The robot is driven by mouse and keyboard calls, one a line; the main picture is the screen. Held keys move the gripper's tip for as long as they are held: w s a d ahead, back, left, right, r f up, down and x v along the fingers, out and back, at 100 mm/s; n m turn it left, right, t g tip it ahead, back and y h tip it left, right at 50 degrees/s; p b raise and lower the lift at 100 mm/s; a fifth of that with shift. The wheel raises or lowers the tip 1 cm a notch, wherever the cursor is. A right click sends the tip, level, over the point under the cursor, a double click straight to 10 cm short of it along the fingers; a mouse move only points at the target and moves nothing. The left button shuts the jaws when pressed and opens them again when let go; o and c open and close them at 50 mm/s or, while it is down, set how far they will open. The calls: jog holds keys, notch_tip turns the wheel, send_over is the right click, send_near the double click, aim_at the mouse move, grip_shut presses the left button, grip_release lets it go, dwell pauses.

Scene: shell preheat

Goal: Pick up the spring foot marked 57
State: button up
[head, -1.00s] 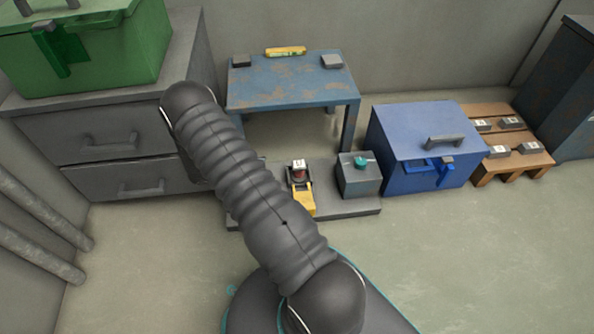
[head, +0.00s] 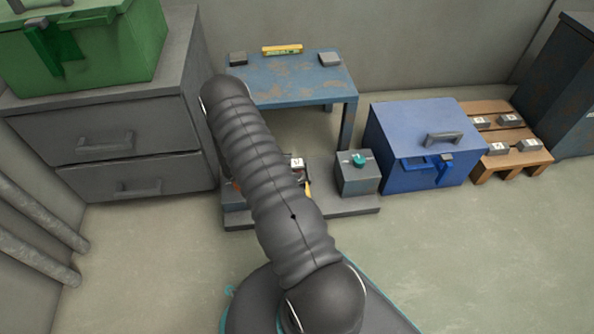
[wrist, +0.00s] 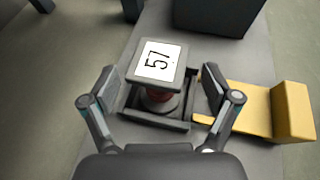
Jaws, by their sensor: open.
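The spring foot marked 57 (wrist: 158,62) has a grey square top with a white label and a reddish part below it. In the wrist view it stands upright in a dark square frame (wrist: 153,122) on a grey slab. In the head view the spring foot (head: 297,163) shows at the right edge of my arm, which hides part of it. My gripper (wrist: 160,88) is open, with one finger on each side of the spring foot and a gap on both sides. The head view does not show the fingers.
A grey box with a teal knob (head: 357,175) stands on the slab (head: 340,208). A blue table (head: 290,85) is behind, a blue chest (head: 420,145) and a wooden pallet (head: 510,162) to the right. The front floor is clear.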

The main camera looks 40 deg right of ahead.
jog(key=shift+x, duration=1.05)
jog(key=c, duration=1.6)
